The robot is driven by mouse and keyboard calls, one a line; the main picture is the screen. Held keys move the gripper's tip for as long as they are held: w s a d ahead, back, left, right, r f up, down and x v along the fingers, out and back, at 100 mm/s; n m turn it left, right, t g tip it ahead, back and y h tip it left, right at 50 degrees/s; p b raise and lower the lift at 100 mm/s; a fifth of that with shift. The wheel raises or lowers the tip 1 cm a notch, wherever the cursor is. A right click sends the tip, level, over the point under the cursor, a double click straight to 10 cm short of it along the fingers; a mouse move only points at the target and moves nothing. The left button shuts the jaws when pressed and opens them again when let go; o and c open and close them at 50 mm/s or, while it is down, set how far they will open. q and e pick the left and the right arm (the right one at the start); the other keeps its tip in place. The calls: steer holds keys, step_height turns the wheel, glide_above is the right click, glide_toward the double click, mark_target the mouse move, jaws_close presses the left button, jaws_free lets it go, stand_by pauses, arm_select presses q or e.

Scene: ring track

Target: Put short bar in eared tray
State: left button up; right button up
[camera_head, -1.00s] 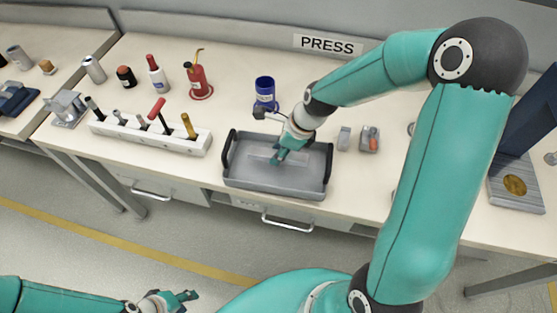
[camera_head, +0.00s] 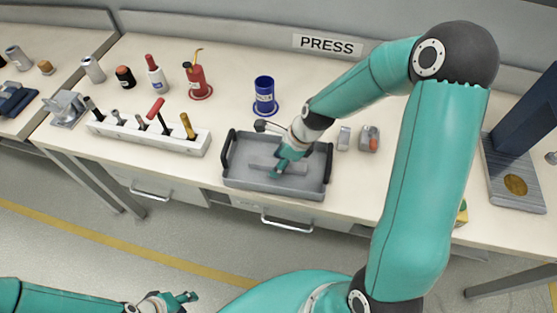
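The eared tray (camera_head: 237,178) is a shallow grey tray with a black upright ear at each end, near the front edge of the bench. A short grey bar (camera_head: 259,165) shows low inside it, partly hidden by my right gripper. My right gripper (camera_head: 277,172) reaches down into the tray from above, its fingertips at the bar. I cannot tell whether its fingers are closed on the bar or just touching it. My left gripper (camera_head: 190,301) is low at the bottom of the picture, away from the bench, empty with its fingers apart.
A white holder (camera_head: 150,139) with several tools stands left of the tray. A blue cup (camera_head: 264,96) is behind the tray. Small grey parts (camera_head: 344,138) lie right of it. A press (camera_head: 514,186) stands at the far right.

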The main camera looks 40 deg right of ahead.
steer(key=v, duration=1.2)
steer(key=shift+p, duration=0.35)
steer(key=shift+s, duration=0.1)
